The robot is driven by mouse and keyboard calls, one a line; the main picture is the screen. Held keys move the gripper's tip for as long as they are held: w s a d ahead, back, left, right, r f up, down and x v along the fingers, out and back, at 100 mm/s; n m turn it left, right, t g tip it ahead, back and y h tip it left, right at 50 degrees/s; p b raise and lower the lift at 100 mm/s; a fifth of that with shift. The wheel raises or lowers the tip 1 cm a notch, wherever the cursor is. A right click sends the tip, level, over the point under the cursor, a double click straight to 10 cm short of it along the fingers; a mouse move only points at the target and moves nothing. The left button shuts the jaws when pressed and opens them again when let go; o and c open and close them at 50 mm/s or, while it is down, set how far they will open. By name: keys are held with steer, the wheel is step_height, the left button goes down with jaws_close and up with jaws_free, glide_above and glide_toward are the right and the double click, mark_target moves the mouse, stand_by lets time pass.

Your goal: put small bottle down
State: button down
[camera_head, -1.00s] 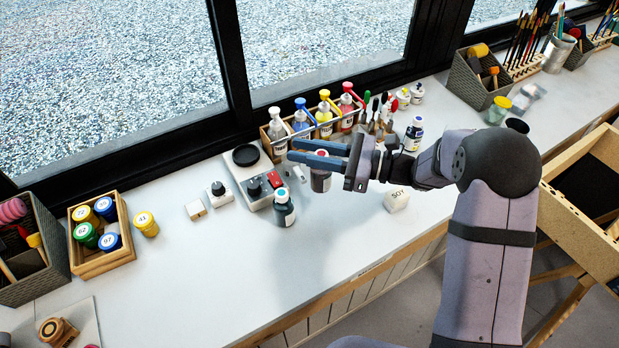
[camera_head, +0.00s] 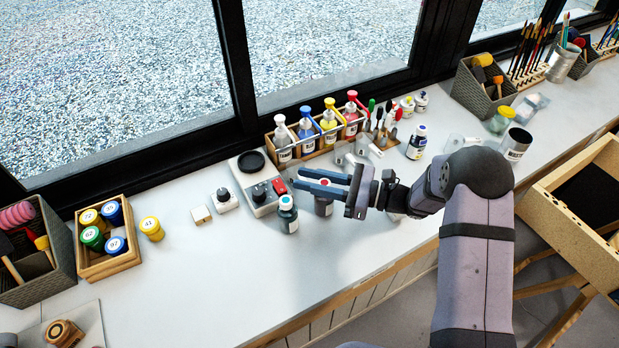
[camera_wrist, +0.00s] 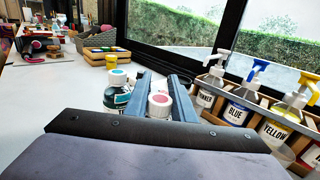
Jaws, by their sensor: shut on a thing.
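The small bottle (camera_head: 323,206) is dark with a pale cap that has a red dot. My gripper (camera_head: 322,184) is shut on it, with one blue finger on each side. In the wrist view the bottle's cap (camera_wrist: 160,100) shows between the fingers (camera_wrist: 165,98); its lower body is hidden. The bottle is upright and low over the white counter (camera_head: 225,275); I cannot tell whether its base touches. A similar bottle with a teal cap (camera_head: 288,214) stands just left of it, and also shows in the wrist view (camera_wrist: 118,90).
A scale (camera_head: 258,180) with a black round pad and a black-knobbed device (camera_head: 226,199) stand behind to the left. A wooden rack (camera_head: 318,152) of pump bottles stands by the window. A wooden box of paint jars (camera_head: 110,262) is farther left. The front counter is clear.

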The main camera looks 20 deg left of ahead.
steer(key=shift+f, duration=0.1)
steer(key=c, duration=1.5)
jaws_free()
steer(key=shift+d, duration=0.35)
steer(key=d+b, duration=0.3)
steer(key=d, duration=0.8)
steer(key=shift+d, duration=0.2)
